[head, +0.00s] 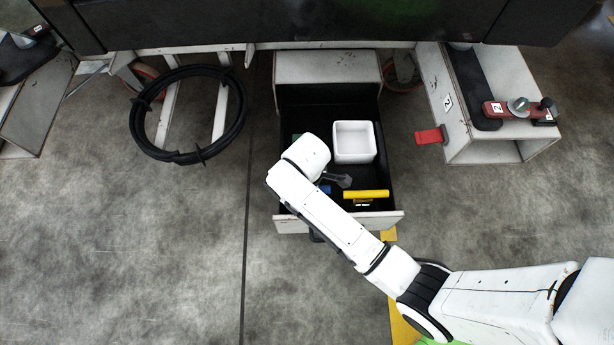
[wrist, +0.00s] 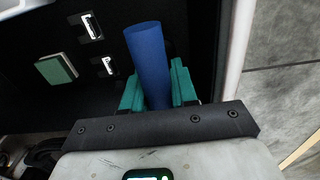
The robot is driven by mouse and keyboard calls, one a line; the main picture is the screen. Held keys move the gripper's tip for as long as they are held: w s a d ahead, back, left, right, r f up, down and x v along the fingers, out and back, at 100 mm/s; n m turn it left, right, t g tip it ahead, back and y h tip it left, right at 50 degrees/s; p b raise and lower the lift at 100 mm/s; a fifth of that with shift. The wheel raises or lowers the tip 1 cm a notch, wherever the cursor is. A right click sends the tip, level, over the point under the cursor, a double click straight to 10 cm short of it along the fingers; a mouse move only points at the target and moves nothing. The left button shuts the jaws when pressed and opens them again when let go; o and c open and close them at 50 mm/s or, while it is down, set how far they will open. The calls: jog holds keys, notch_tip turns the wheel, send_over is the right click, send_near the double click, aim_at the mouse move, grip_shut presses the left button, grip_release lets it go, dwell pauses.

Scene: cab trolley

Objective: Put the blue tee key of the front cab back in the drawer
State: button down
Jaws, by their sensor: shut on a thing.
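The blue tee key (wrist: 150,55) shows in the wrist view as a blue round bar between the teal pads of my gripper (wrist: 158,88), which is shut on it. In the head view a small blue part (head: 325,188) shows beside my wrist, inside the outline of the open drawer (head: 290,222). My arm hides most of the gripper and the key there. The key's crosspiece is not clearly seen. I cannot tell whether the key touches the drawer floor.
The drawer also holds a white square bin (head: 354,155) and a yellow bar-like thing (head: 366,194). A small green block (wrist: 57,69) lies on the black surface in the wrist view. A black ring-shaped coil (head: 140,120) is at left, and a trolley part with a red tag (head: 430,135) at right.

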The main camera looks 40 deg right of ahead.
jog(key=shift+f+b, duration=1.1)
jog(key=shift+f, duration=1.1)
jog(key=shift+f, duration=0.15)
jog(key=c, duration=0.9)
grip_release()
notch_tip(320, 180, up, 12)
jog(key=p, duration=0.6)
jog(key=s+d+r+m, duration=0.2)
jog(key=s+m, duration=0.1)
jog(key=s, duration=0.2)
jog(key=s+d+r+m, duration=0.3)
jog(key=s+m, duration=0.1)
jog(key=s, duration=0.2)
jog(key=s+d+r+m+t, duration=0.1)
jog(key=s+d+r+m, duration=0.1)
jog(key=s+m, duration=0.2)
jog(key=shift+s+d+r, duration=0.3)
jog(key=shift+s+d, duration=0.1)
jog(key=shift+s, duration=0.35)
